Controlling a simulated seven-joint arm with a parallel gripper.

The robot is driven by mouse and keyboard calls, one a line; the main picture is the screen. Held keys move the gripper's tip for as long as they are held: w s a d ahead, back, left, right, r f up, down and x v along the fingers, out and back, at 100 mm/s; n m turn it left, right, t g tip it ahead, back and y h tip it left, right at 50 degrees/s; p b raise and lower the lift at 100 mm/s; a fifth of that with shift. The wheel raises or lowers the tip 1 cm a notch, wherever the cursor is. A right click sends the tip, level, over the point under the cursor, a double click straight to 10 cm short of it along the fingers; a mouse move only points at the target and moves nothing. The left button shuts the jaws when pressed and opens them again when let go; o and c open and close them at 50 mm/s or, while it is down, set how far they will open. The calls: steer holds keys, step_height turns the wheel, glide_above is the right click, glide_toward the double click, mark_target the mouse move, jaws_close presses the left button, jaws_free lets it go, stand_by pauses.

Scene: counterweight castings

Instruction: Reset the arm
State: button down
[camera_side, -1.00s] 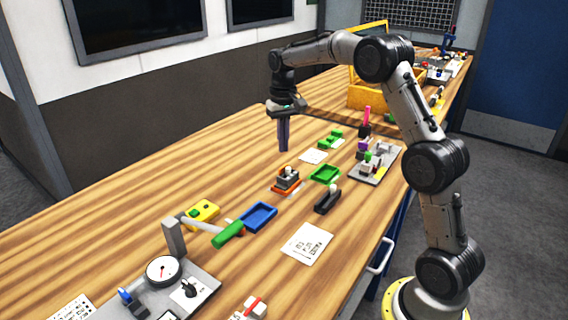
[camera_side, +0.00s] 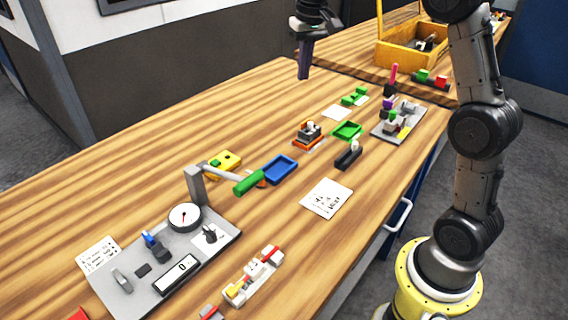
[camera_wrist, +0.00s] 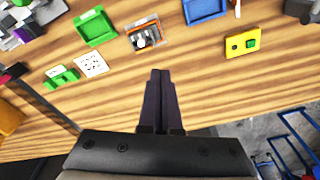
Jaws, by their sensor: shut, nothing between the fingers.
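My gripper (camera_side: 304,72) hangs above the far edge of the wooden table, fingers pointing down. In the wrist view its two dark fingers (camera_wrist: 160,75) lie together with nothing between them. It is clear of all the parts on the table. The castings stand below and nearer: a dark one on an orange base (camera_side: 308,133), which also shows in the wrist view (camera_wrist: 145,35), and a black one with a pale knob (camera_side: 348,155).
A green tray (camera_side: 347,130), a blue tray (camera_side: 281,169) and a yellow box with a green button (camera_side: 225,162) lie mid-table. A grey gauge plate (camera_side: 220,235) sits front left, a grey fixture plate (camera_side: 410,122) at right, and a yellow toolbox (camera_side: 395,54) behind.

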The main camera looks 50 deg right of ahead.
steer(key=s+a+r+n+t, duration=0.1)
steer(key=s+a+r, duration=0.2)
steer(key=s+a, duration=0.35)
steer(key=s+a+r+n+t, duration=0.2)
steer(key=s+a+r, duration=0.15)
steer(key=s, duration=0.55)
steer(key=s+a+f+n+t, duration=0.1)
steer(key=s+a+f+n, duration=0.1)
steer(key=s+f, duration=0.9)
steer(key=shift+s+a, duration=0.35)
steer(key=shift+s, duration=0.6)
